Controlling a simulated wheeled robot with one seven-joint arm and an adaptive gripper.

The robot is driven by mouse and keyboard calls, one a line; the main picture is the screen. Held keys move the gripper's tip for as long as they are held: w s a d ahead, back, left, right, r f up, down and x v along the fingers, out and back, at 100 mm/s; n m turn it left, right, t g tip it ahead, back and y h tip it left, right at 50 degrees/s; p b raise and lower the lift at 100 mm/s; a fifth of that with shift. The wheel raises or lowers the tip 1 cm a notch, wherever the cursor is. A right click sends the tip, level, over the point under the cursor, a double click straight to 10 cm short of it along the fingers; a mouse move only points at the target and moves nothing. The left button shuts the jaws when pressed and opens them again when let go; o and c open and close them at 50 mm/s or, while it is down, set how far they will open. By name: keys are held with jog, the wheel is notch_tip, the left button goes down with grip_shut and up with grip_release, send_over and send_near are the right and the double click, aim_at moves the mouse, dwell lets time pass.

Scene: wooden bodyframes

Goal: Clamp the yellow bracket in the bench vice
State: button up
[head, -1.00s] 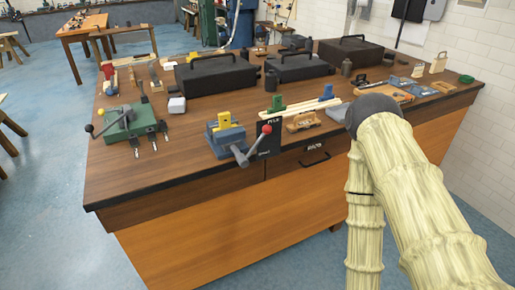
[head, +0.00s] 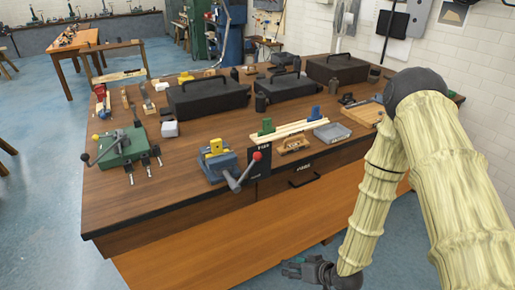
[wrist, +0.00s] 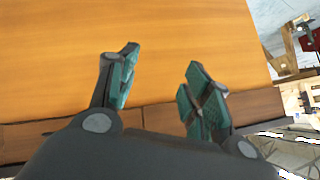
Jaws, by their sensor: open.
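The yellow bracket (head: 216,147) sits at the top of the blue-grey bench vice (head: 222,168), near the front edge of the workbench. I cannot tell whether the vice jaws grip it. The vice has a grey handle with a red knob (head: 257,156) that points to the right. My gripper (head: 292,268) is low in front of the bench, below the bench top and well apart from the vice. In the wrist view my gripper (wrist: 160,88) has its two green-padded fingers spread and nothing between them, facing the orange wooden front of the bench (wrist: 180,45).
A green vice (head: 120,148) stands at the left of the bench. Pale wooden strips (head: 295,130), a wooden block (head: 293,144) and a grey tray (head: 332,132) lie right of the blue-grey vice. Black toolboxes (head: 208,97) stand behind. The bench top's front left is clear.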

jog(key=w+a+r+n+t+y+p, duration=0.1)
jog(key=w+r+n+y+p, duration=0.1)
jog(key=w+r, duration=0.5)
jog(key=w+a+r+n+t+y+p, duration=0.1)
jog(key=w+r+t+y+p, duration=0.3)
jog(key=r, duration=0.6)
jog(key=n+g+y, duration=0.3)
jog(key=n, duration=0.1)
send_near(258, 156)
jog(key=w, duration=0.2)
jog(key=p+x, duration=0.1)
jog(key=x, duration=0.2)
jog(key=p+x, duration=0.2)
jog(key=x, duration=0.1)
jog(key=f+p+x, duration=0.1)
jog(key=x, duration=0.2)
jog(key=shift+s+a+p, duration=0.1)
jog(key=shift+a+p, duration=0.2)
jog(key=shift+a, duration=0.15)
grip_shut()
